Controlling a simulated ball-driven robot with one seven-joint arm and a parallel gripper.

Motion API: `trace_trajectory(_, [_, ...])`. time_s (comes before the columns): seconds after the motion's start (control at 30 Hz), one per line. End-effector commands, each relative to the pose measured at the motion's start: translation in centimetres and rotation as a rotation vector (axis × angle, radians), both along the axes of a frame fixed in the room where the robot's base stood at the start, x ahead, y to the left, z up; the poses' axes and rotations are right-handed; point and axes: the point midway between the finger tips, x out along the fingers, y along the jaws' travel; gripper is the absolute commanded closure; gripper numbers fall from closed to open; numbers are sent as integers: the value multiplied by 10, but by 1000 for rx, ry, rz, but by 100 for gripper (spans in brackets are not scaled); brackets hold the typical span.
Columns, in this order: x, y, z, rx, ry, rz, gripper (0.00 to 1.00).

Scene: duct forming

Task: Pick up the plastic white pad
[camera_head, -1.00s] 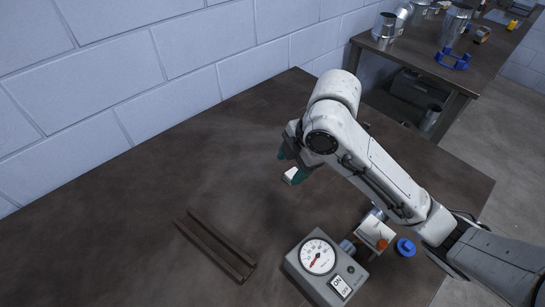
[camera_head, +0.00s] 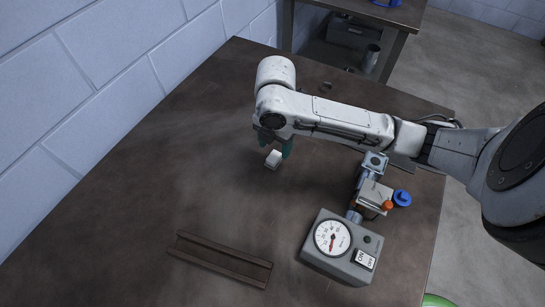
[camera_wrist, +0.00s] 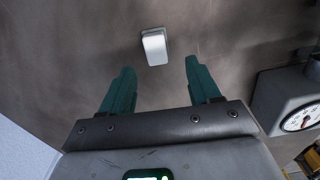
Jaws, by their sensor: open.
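The white pad (camera_head: 273,159) is a small white block on the dark table, just in front of my gripper in the head view. In the wrist view the pad (camera_wrist: 154,46) lies ahead of the fingertips, about midway between them. My gripper (camera_wrist: 156,72) has two green fingers spread wide, with nothing between them. In the head view the gripper (camera_head: 275,144) is partly hidden by my arm and hangs above the table beside the pad. I cannot tell the exact height of the fingers over the table.
A grey gauge box (camera_head: 341,246) with a dial and switch stands front right. A valve assembly with a blue knob (camera_head: 402,198) and an orange knob sits behind it. A dark metal channel (camera_head: 220,259) lies front left. A block wall (camera_head: 110,70) runs along the left.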

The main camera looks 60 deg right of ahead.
Motion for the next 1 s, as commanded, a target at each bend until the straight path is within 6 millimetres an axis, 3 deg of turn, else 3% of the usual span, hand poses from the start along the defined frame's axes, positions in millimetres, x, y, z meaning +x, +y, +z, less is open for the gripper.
trace_trajectory(0.17, [2, -2, -13, 1, 2, -1, 38])
trace_trajectory(0.4, [6, -5, -46, 1, 2, -2, 38])
trace_trajectory(0.73, [7, -5, -54, 0, 0, 0, 38])
trace_trajectory(1.0, [7, -5, -54, 0, 0, 0, 63])
